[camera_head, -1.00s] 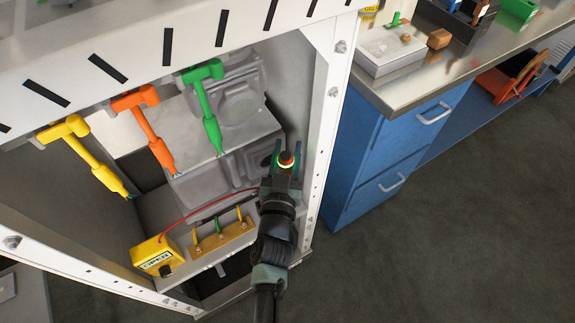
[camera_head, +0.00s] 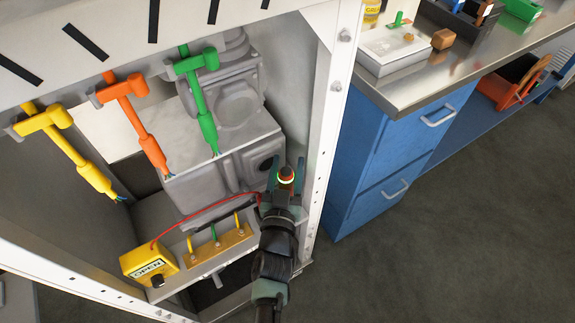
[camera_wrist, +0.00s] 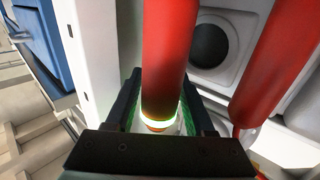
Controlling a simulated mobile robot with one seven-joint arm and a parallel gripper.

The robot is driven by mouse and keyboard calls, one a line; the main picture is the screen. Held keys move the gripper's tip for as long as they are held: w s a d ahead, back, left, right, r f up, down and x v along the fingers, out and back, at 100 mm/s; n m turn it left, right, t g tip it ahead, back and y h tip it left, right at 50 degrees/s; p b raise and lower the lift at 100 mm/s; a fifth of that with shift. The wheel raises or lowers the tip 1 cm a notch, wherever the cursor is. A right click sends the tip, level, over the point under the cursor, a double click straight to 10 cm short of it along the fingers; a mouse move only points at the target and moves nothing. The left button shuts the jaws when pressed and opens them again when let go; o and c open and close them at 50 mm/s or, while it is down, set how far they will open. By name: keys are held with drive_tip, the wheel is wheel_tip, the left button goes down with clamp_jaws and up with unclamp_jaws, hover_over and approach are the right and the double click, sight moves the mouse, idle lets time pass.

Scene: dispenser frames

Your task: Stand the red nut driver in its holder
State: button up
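In the wrist view a red cylinder (camera_wrist: 168,60), which I take for the red nut driver, runs down between my gripper's fingers (camera_wrist: 165,105). It carries a glowing pale ring low down, and green light falls on the inner finger faces. The fingers close on both sides of it. In the head view my gripper (camera_head: 286,172) is at the right side of the white frame, with the red end (camera_head: 286,171) and its lit ring between the fingertips. The driver's other end is hidden. Which fixture is its holder I cannot tell.
A white post (camera_head: 330,120) is close right.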

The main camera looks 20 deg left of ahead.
drive_tip(key=shift+r, duration=0.1)
drive_tip(key=shift+r+p, duration=0.2)
drive_tip(key=shift+p, duration=0.1)
drive_tip(key=p+v, duration=0.1)
drive_tip(key=v, duration=1.1)
drive_tip(key=shift+f+p, duration=0.2)
drive_tip(key=shift+p, duration=0.1)
